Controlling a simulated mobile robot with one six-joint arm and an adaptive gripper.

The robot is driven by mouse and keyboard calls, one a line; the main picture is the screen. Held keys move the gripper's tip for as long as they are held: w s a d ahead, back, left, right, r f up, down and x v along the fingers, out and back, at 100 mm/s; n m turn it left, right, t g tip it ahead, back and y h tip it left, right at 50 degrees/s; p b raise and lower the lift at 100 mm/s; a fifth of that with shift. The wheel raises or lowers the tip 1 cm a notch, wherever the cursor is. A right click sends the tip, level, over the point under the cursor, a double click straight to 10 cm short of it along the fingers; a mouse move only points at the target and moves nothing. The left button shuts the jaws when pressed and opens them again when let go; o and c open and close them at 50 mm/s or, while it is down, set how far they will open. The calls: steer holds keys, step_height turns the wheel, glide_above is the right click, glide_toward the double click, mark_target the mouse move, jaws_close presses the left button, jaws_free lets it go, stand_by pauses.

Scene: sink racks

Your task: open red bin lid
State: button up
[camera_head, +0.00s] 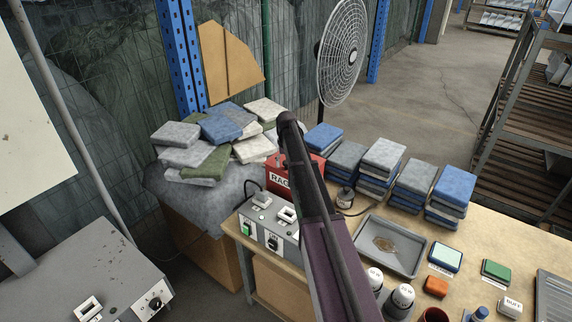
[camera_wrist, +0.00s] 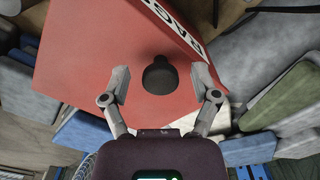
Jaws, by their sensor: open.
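The red bin (camera_head: 281,180) stands on the workbench, with white lettering on its front; my arm hides part of it in the head view. In the wrist view its red lid (camera_wrist: 90,60) fills the middle, with a round black knob (camera_wrist: 159,76) on it. My gripper (camera_wrist: 161,79) is open, one fingertip left of the knob and one right, with gaps on both sides. I cannot tell how far above the lid the fingertips are. The lid looks shut. In the head view my gripper's fingers cannot be made out behind my arm.
Folded cloths (camera_head: 215,140) are piled left of the bin, and stacks of blue and grey cloths (camera_head: 383,160) stand to its right. A control box (camera_head: 268,232) sits in front. A grey tray (camera_head: 405,265) and bottles (camera_head: 402,298) are nearby. A fan (camera_head: 342,50) stands behind.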

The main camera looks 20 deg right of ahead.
jaws_close()
steer(key=shift+a, duration=0.1)
steer(key=shift+r, duration=0.1)
